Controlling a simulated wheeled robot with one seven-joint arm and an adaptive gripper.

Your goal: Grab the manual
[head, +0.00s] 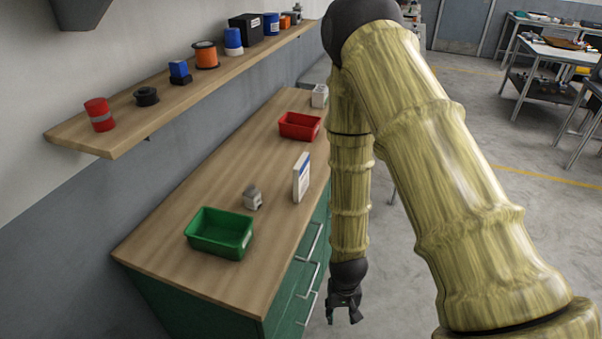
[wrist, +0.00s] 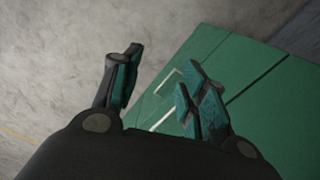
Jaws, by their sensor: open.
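The manual looks to be the upright thin white booklet with blue marks (head: 301,177), standing near the right edge of the wooden worktop (head: 170,245) in the head view. My gripper (head: 345,312) hangs beside the cabinet, right of the worktop and lower than its top, apart from the booklet. In the wrist view my gripper (wrist: 158,92) is open with nothing between its fingers. The booklet is not in the wrist view.
A small grey block (head: 252,198) and a green bin (head: 219,234) are left of the booklet. A red bin (head: 299,126) and a white box (head: 320,96) stand farther back. A shelf (head: 130,128) with several items runs along the wall. Green drawers (wrist: 255,105) face my gripper.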

